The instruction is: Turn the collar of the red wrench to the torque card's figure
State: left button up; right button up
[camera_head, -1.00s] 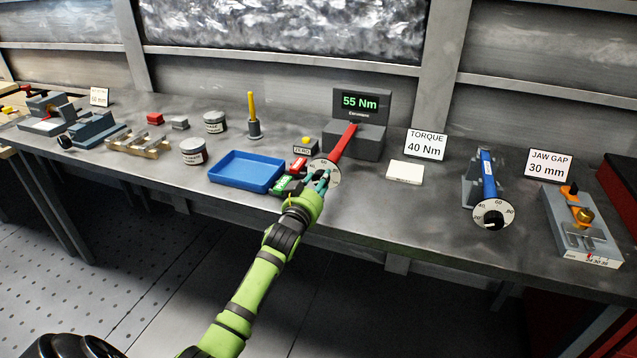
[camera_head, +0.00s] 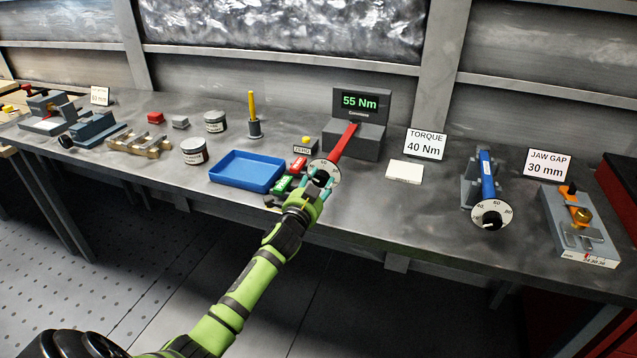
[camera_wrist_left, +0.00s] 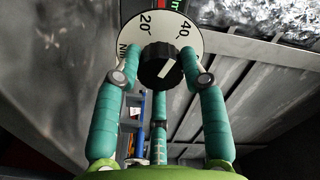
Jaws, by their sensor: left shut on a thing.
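The red wrench (camera_head: 343,141) lies in the grey tester, whose display (camera_head: 360,102) reads 55 Nm. Its white dial (camera_head: 331,175) faces me. My left gripper (camera_head: 321,180) is shut on the black collar knob at the dial's centre. In the left wrist view the teal fingers flank this knob (camera_wrist_left: 161,66), whose white line points up and right, roughly toward the 40 on the dial (camera_wrist_left: 140,42). The torque card (camera_head: 425,145) reads 40 Nm and stands right of the tester. My right gripper is not in view.
A blue tray (camera_head: 247,187) and green and red blocks lie just left of the gripper. A white pad (camera_head: 405,171) lies to the right. A blue wrench (camera_head: 488,175) with its own dial and a jaw gap card (camera_head: 548,165) reading 30 mm stand farther right.

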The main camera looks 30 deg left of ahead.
pick_arm(q)
jog(key=shift+m, duration=0.9)
jog(key=o, duration=1.2)
jog(key=shift+a, duration=0.1)
jog(key=shift+c, duration=0.2)
jog(key=v, duration=1.2)
jog(key=shift+f, duration=0.1)
